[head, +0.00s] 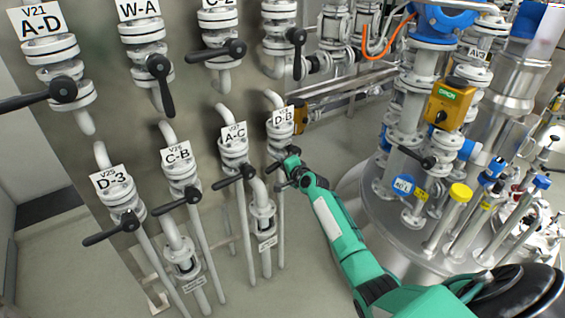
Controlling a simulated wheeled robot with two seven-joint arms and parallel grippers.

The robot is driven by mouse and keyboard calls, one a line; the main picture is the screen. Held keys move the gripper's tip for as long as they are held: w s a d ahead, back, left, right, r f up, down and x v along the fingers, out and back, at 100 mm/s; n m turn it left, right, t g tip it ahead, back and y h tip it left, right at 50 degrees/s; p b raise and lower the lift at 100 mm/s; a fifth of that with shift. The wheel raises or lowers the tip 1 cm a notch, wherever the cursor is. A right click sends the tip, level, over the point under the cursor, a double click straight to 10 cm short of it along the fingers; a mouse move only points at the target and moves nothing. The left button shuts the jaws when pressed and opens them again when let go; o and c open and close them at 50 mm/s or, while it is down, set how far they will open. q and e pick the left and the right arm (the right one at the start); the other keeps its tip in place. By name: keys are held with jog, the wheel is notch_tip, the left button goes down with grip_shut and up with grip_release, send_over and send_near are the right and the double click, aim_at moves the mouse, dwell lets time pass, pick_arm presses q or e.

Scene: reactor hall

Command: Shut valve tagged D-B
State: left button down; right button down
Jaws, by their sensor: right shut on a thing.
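The valve tagged D-B (281,133) is in the lower row on the pipe panel, at its right end, with its white tag on top. Its black lever handle (275,167) shows in part, pointing down and to the left. My right gripper (290,165), on the green arm from the lower right, is shut on this handle just below the valve body. The gripper hides part of the handle, so its exact angle is hard to tell. My left gripper is not in view.
Valve A-C (233,150) stands close on the left, its black lever (232,178) reaching sideways. Valves C-B (180,175) and D-3 (116,192) are further left. A steel vessel (400,215) with fittings stands to the right of my arm. Floor shows between.

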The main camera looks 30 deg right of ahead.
jog(key=shift+w+a+r+m+y+p, duration=0.1)
jog(key=shift+r+m+y+p, duration=0.3)
jog(key=shift+r+m, duration=0.65)
jog(key=c, duration=1.3)
grip_release()
jog(key=shift+f, duration=0.1)
